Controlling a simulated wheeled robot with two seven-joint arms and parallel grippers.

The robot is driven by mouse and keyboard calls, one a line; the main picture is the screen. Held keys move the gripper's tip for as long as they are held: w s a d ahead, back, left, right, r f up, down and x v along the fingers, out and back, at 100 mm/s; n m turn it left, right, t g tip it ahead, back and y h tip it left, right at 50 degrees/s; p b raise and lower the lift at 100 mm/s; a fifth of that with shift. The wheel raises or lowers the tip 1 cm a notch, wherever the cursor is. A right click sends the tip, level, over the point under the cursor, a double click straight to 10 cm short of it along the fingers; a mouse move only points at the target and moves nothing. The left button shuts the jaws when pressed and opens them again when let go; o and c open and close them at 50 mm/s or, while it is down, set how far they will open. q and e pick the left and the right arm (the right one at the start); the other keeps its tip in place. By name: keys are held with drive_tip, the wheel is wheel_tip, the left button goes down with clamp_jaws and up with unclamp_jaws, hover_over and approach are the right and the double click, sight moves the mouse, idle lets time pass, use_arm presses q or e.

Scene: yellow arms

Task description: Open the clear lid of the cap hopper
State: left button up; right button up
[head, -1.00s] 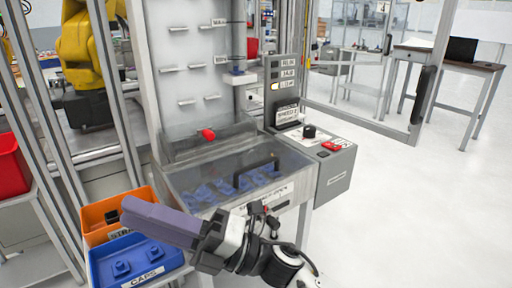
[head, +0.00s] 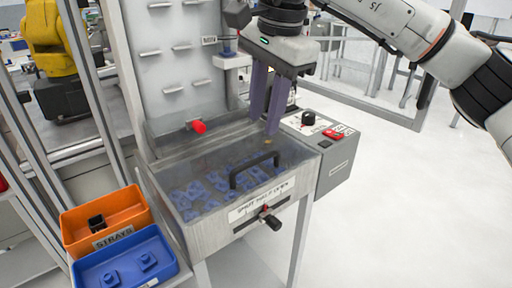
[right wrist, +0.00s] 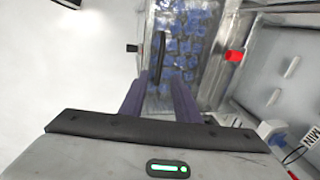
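The cap hopper (head: 185,238) is a grey metal box with blue caps visible under its clear lid (head: 215,165). The lid lies shut, with a black arched handle (head: 253,170) near its front edge. The handle also shows in the right wrist view (right wrist: 158,55). My right gripper (head: 264,122) points down over the back right part of the hopper, behind the handle in the head view. Its two purple fingers are apart with nothing between them. In the right wrist view the fingers (right wrist: 158,100) point toward the handle without gripping it. My left gripper is not in view.
A red knob (head: 198,126) sits at the hopper's back. A black-knobbed latch (head: 270,220) is on its front. A control box (head: 335,165) with a red button stands right. Orange (head: 140,208) and blue (head: 165,262) bins sit front left. A pegged panel rises behind.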

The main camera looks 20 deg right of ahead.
sight(256, 160)
drive_tip(key=f, duration=0.3)
drive_tip(key=w+f, duration=0.1)
drive_tip(key=f, duration=0.5)
drive_tip(key=shift+w+a+f, duration=0.35)
drive_tip(key=shift+a, duration=0.05)
clamp_jaws()
